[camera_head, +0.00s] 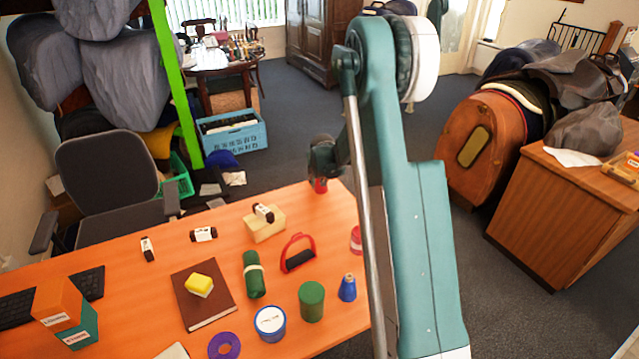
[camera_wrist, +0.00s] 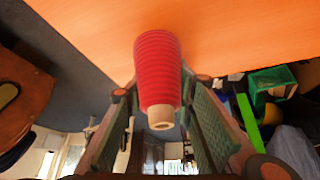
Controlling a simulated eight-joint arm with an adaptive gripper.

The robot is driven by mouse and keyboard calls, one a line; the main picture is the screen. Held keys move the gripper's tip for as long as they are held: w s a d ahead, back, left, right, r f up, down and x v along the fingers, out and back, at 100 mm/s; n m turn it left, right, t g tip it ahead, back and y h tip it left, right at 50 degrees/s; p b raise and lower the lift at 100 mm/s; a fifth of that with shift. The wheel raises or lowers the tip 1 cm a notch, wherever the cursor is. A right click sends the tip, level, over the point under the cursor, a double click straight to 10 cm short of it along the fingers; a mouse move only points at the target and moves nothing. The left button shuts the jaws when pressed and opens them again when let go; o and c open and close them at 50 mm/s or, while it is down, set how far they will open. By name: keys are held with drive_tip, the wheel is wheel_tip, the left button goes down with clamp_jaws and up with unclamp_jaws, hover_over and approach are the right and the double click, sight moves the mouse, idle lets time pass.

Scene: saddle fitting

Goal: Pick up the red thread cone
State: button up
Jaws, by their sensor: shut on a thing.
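The red thread cone (camera_wrist: 158,68) is ribbed, with a tan core end showing toward the wrist camera. It sits between the two fingers of my gripper (camera_wrist: 162,88), which is shut on it. In the head view the red thread cone (camera_head: 320,186) shows as a small red patch under my gripper (camera_head: 319,176), at the far right corner of the orange table (camera_head: 215,330). Most of it is hidden there by the gripper. I cannot tell whether its base touches the table.
A pink-red object (camera_head: 356,240) is partly hidden by my arm. A wooden block (camera_head: 265,227) lies left of the gripper.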

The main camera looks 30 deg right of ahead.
wheel_tip(320, 180, up, 9)
drive_tip(key=p, duration=0.1)
drive_tip(key=shift+p, duration=0.4)
